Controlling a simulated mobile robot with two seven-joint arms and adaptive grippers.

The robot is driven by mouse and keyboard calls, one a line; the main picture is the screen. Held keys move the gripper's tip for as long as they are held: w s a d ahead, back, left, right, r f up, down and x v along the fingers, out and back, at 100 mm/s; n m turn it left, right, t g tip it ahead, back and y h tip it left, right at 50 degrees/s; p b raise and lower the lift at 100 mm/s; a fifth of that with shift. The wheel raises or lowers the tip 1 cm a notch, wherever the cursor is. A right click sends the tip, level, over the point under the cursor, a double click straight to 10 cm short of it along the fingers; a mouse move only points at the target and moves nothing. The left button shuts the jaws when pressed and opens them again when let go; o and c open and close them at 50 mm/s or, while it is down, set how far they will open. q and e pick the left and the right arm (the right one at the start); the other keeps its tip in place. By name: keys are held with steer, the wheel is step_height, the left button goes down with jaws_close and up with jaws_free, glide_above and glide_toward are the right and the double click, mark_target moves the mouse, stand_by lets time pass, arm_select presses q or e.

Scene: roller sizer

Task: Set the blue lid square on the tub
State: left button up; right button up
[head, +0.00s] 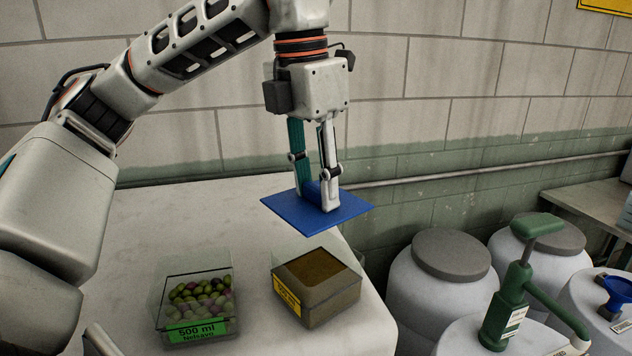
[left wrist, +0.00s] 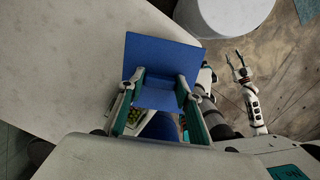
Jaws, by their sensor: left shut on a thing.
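My left gripper (head: 319,198) is shut on the blue lid (head: 348,207), gripping it at its middle from above. The lid is flat, roughly level and in the air, above and behind the tub with brown contents (head: 322,310), touching neither tub. That tub is open, clear-sided, with a yellow label. A second open tub (head: 205,333), holding green and purple olives and bearing a green 500 ml label, stands to its left. In the left wrist view the lid (left wrist: 160,55) hides much of what lies beneath. My right gripper (left wrist: 237,62) shows there, open and empty, away from the lid.
Both tubs stand on a pale table (head: 180,215) near its right edge; its surface behind them is clear. Grey-lidded drums (head: 440,300) and a green hand pump (head: 515,290) stand to the right. A block wall with a pipe (head: 450,174) is behind.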

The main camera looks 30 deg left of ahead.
mark_target(314, 202)
arm_select(q)
steer(key=shift+f+b, duration=0.45)
steer(key=shift+f, duration=0.4)
steer(key=shift+f+b, duration=0.45)
steer(key=shift+f, duration=0.55)
steer(key=shift+f+b, duration=0.45)
steer(key=shift+f, duration=0.9)
steer(key=shift+f+b, duration=0.55)
steer(key=shift+f, duration=0.25)
arm_select(e)
steer(key=a, duration=0.1)
steer(key=w+a+f, duration=0.1)
steer(key=shift+a+y, duration=0.3)
steer(key=shift+y, duration=0.1)
steer(key=shift+w+r+t, duration=0.15)
steer(key=shift+r+t, duration=0.15)
steer(key=shift+r, duration=0.15)
